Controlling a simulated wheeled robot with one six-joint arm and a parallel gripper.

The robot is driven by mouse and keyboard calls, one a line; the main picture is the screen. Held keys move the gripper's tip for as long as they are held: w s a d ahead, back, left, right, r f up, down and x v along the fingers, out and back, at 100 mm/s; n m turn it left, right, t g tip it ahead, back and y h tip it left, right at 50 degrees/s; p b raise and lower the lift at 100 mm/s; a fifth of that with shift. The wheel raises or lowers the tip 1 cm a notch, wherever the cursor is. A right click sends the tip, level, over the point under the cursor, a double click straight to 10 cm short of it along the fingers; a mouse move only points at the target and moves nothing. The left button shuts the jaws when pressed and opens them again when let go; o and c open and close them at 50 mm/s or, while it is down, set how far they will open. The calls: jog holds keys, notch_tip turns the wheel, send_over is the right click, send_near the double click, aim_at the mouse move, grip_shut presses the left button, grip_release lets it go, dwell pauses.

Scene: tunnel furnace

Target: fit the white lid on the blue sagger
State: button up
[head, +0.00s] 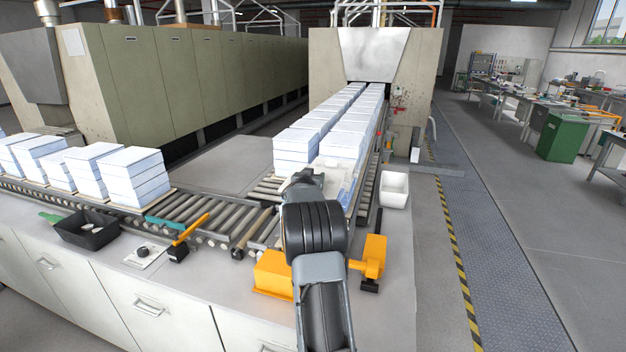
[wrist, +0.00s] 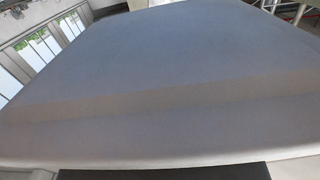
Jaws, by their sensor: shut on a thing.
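The white lid (wrist: 160,75) fills most of the wrist view as a broad, flat, pale grey-looking plate seen very close. My gripper (wrist: 160,172) shows only as a dark strip at the bottom edge of that view, shut on the lid. In the head view my arm reaches forward to the near end of the stacks on the roller line, and its own links hide the fingertips. Pale blue-white saggers (head: 295,143) stand stacked there, just beyond my wrist. I cannot tell which one is the task's sagger, or whether the lid touches it.
More stacks (head: 133,178) stand on the left rollers (head: 185,210). A black tray (head: 85,228), an orange-handled tool (head: 190,230) and orange blocks (head: 272,273) lie on the near bench. A white bin (head: 394,189) is right of the line. The right aisle is clear.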

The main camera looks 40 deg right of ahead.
jog(key=shift+s+a+f+b, duration=0.1)
jog(key=shift+f+b, duration=0.15)
jog(key=shift+f, duration=0.25)
jog(key=shift+s+a+f+b, duration=0.1)
jog(key=shift+f+b, duration=0.1)
jog(key=shift+f, duration=0.25)
jog(key=shift+s+d, duration=0.1)
jog(key=shift+w+d+f+p, duration=0.1)
jog(key=shift+w+d+p, duration=0.15)
jog(key=shift+d+p, duration=0.15)
jog(key=shift+a+r+g, duration=0.25)
jog(key=shift+g, duration=0.05)
jog(key=shift+s+a+r+p, duration=0.15)
jog(key=shift+a+r+p, duration=0.1)
jog(key=shift+a+p, duration=0.05)
